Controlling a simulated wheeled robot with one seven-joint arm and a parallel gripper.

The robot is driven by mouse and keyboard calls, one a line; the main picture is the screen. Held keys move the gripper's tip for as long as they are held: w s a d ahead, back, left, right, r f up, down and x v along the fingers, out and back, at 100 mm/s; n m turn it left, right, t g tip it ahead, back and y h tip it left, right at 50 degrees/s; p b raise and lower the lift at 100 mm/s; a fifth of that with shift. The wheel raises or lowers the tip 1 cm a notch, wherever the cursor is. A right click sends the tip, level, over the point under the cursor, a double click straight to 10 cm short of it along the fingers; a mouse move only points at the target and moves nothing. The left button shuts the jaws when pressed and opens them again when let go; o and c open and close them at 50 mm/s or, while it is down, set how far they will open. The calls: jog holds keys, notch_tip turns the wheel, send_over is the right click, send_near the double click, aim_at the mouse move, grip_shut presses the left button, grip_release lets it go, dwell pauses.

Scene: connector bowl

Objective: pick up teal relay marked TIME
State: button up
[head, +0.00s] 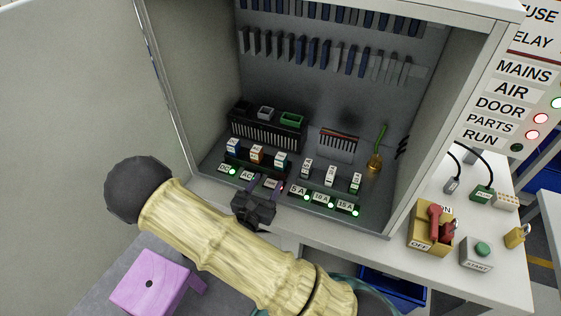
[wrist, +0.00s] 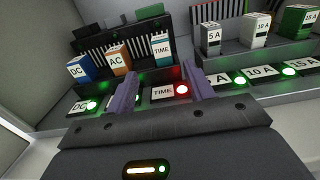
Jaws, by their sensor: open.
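The teal relay marked TIME (wrist: 161,49) stands upright in the dark rack, right of the orange AC relay (wrist: 119,58) and the blue DC relay (wrist: 80,68). In the head view the teal relay (head: 281,161) is the right-hand one of the three. My gripper (wrist: 160,78) is open and empty, its two purple fingers apart. In the wrist view the relay shows between and beyond the fingertips. In the head view my gripper (head: 265,182) is at the front of the cabinet, just short of the relay. No contact shows.
The TIME label below the relay has a red light (wrist: 181,89); the other labels have green lights. Fuses marked 5 A (wrist: 213,37) and 10 A (wrist: 255,30) stand to the right. A green-handled brass item (head: 375,160) stands farther right. The cabinet walls enclose the rack.

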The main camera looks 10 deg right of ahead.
aim_at(283, 155)
jog(key=x, duration=0.6)
jog(key=shift+w+d+p, duration=0.2)
jog(key=shift+w+p, duration=0.05)
jog(key=shift+p, duration=0.15)
jog(key=x, duration=0.3)
jog(key=p+x, duration=0.1)
jog(key=shift+w+d+r, duration=0.15)
jog(key=shift+d+r, duration=0.2)
jog(key=shift+d, duration=0.1)
jog(key=shift+w+d, duration=0.1)
jog(key=shift+w, duration=0.15)
jog(key=c, duration=1.1)
